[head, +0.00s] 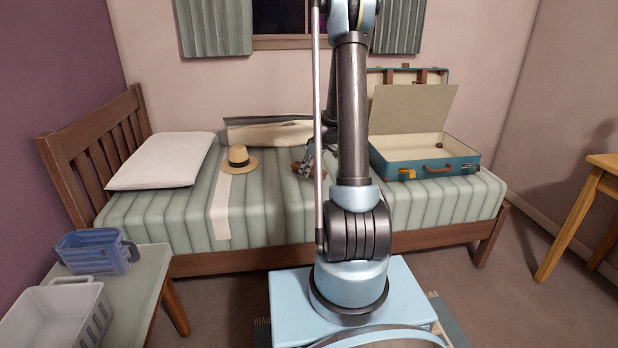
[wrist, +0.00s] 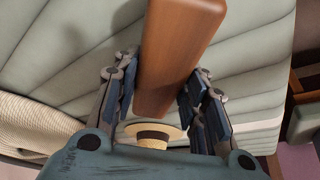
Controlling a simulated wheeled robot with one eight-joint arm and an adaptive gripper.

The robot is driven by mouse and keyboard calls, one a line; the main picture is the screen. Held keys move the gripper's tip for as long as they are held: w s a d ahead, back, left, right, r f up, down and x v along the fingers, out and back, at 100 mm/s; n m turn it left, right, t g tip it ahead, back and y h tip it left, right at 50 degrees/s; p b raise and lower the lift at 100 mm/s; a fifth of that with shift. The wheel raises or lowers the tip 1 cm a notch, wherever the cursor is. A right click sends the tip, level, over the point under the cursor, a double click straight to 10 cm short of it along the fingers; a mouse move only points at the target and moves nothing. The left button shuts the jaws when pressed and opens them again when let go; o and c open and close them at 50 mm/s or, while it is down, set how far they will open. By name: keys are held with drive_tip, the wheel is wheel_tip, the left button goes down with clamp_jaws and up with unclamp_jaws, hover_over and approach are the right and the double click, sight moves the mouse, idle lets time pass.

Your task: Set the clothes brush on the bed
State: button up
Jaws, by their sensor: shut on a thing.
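The clothes brush (wrist: 178,50) is a smooth brown wooden block in the wrist view. My gripper (wrist: 160,95) is shut on it, with a finger pad on each side. In the head view my gripper (head: 308,165) is over the middle of the bed, partly hidden by my arm, and only small brown parts of the brush show beside it. The bed (head: 275,215) has a green-grey ribbed cover and a wooden frame. I cannot tell whether the brush touches the cover.
A straw hat (head: 240,160) lies left of my gripper, near a white pillow (head: 165,160). An open blue suitcase (head: 440,163) stands on the bed's right part. Cover around the brush is bare. Two baskets stand on a side table (head: 145,280) at left.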

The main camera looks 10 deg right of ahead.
drive_tip(key=shift+f, duration=2)
drive_tip(key=o, duration=1.1)
drive_tip(key=shift+f, duration=0.1)
drive_tip(key=shift+c, duration=0.2)
